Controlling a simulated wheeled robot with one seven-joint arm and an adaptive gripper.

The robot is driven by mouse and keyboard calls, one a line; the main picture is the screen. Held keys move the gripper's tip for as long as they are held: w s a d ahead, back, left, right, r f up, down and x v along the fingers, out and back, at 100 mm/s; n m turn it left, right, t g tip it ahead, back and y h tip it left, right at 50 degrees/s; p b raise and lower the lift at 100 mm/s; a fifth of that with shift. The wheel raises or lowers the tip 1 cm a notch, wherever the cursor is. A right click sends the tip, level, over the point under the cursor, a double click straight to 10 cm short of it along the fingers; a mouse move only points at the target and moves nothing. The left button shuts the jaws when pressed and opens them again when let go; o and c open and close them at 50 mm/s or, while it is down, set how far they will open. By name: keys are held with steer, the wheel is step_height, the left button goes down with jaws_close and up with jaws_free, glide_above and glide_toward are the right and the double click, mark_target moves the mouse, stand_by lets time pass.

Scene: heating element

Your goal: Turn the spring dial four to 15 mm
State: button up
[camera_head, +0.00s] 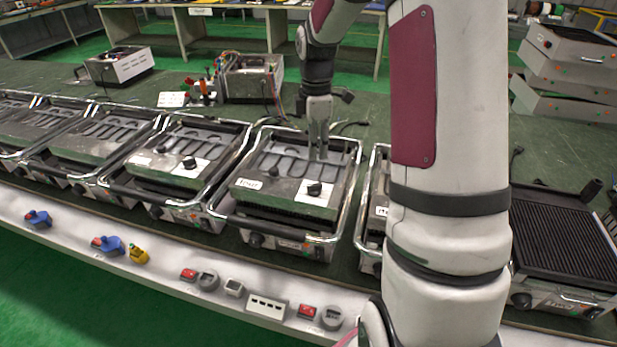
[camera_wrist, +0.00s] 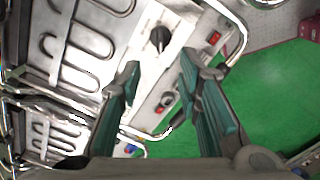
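A black dial (camera_head: 315,188) stands on a white plate on top of the heating unit (camera_head: 262,207) below my gripper. In the wrist view a black dial with a pointed grip (camera_wrist: 160,38) sits on a pale panel, just beyond the gap between my fingertips. Another black dial (camera_head: 189,162) sits on the unit to the left. No readable number shows which dial is number four, and the mm scale is too small to read. My gripper (camera_head: 318,155) hangs over the unit, pointing down. Its green-padded fingers (camera_wrist: 160,64) are apart, with nothing between them.
Chrome rails (camera_head: 350,200) frame the unit. More heating units stand in a row to the left, and a ribbed grill (camera_head: 565,240) is at the right. Red switches (camera_head: 306,311) and blue knobs (camera_head: 110,245) line the front ledge. My arm hides part of the unit to the right.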

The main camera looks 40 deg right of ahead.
mark_target(315, 184)
step_height(315, 184, down, 12)
steer(key=shift+f, duration=0.1)
steer(key=shift+c, duration=0.3)
jaws_close()
